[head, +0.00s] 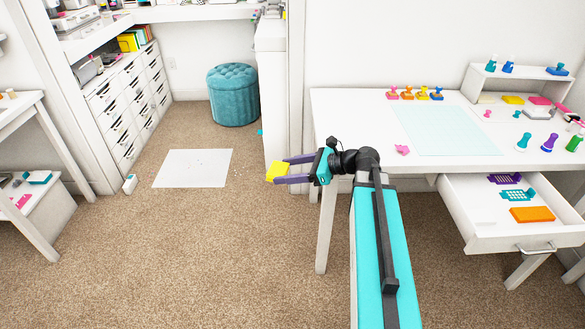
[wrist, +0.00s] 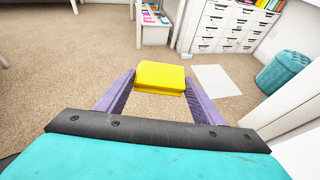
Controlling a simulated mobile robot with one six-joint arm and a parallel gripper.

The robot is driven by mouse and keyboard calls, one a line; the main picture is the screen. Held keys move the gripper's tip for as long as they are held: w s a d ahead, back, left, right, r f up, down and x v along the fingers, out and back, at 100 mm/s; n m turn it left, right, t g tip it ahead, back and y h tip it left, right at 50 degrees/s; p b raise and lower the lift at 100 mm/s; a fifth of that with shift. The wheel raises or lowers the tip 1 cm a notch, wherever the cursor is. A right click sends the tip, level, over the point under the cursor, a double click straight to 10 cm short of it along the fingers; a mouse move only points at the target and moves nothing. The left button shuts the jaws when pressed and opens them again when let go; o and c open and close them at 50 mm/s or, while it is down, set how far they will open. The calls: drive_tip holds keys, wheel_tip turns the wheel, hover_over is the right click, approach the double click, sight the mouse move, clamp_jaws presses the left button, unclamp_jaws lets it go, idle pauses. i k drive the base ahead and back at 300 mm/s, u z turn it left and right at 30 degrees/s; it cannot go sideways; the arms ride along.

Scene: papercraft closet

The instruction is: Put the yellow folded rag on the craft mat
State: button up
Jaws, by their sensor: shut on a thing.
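My gripper (head: 290,173) is shut on the yellow folded rag (head: 277,172), held between its purple fingers above the carpet, left of the white desk. In the wrist view the rag (wrist: 160,77) sits between the fingertips. The pale blue-green craft mat (head: 445,130) lies flat on the desk top, to the right of my gripper. The mat is not visible in the wrist view.
The white desk (head: 350,118) carries several stamps (head: 408,94) at the back and more pieces at right. Its drawer (head: 490,228) is open, holding an orange block (head: 532,214). A teal stool (head: 233,95), a white floor sheet (head: 193,168) and a drawer unit (head: 130,100) stand left.

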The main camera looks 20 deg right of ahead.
sight(442, 127)
drive_tip(key=u, duration=0.5)
drive_tip(key=k, duration=1.35)
drive_tip(key=u, duration=0.05)
drive_tip(key=i, duration=0.85)
drive_tip(key=z, duration=0.65)
drive_tip(key=i, duration=1.25)
drive_tip(key=u, duration=0.1)
